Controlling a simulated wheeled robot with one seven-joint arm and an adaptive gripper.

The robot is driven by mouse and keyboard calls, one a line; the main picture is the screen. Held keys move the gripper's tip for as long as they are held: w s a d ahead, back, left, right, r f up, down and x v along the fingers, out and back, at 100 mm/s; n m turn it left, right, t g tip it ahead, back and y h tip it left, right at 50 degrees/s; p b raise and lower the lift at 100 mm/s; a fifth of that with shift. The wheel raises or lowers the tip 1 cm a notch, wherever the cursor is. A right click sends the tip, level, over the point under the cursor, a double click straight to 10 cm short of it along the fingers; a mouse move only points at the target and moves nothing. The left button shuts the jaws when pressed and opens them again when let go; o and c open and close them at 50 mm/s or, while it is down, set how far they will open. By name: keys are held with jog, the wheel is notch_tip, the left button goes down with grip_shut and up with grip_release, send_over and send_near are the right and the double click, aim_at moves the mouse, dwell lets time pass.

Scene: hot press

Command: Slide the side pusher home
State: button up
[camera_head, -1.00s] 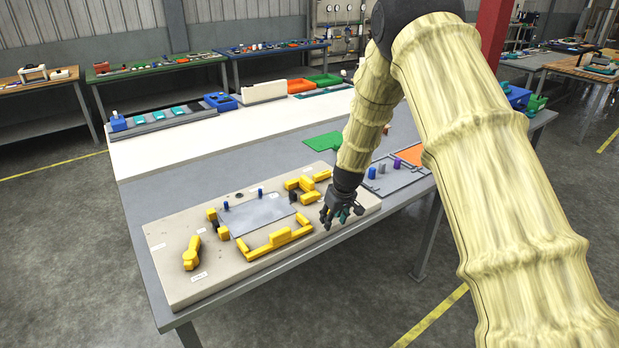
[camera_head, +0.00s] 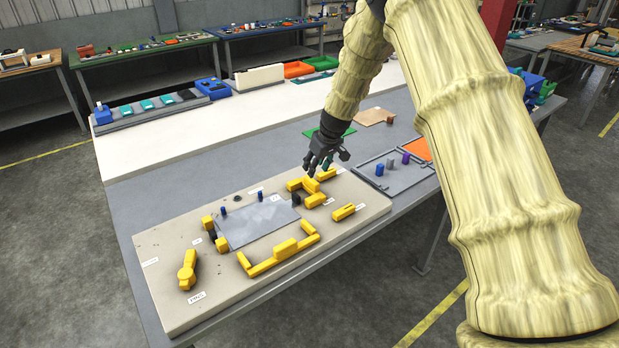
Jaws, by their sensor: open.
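A light base board (camera_head: 165,285) lies on the grey table with a thin grey plate (camera_head: 257,222) on it. Yellow fittings surround the plate: a U-shaped handle bar (camera_head: 283,253) in front, a clamp (camera_head: 209,223) at its left, and a blocky group (camera_head: 311,186) at its right. Which piece is the side pusher I cannot tell for sure; the right-hand group sits close beside the plate's right edge. My gripper (camera_head: 318,170) is open and empty, pointing down just above and behind that group. Contact cannot be told.
A yellow lever (camera_head: 187,270) stands at the board's left, and a separate yellow block (camera_head: 344,211) lies at its right. Two blue pins (camera_head: 223,207) stand along the plate's back edge.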

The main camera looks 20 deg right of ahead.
aim_at(312, 180)
jog(key=x, duration=0.2)
jog(key=p+x, duration=0.1)
jog(key=shift+w+d+f, duration=0.2)
jog(key=shift+d+f, duration=0.1)
jog(key=shift+p+x, duration=1)
jog(key=shift+x, duration=1.65)
jog(key=shift+s+a+f, duration=0.1)
jog(key=shift+a+f, duration=0.05)
jog(key=shift+c, duration=0.5)
grip_shut()
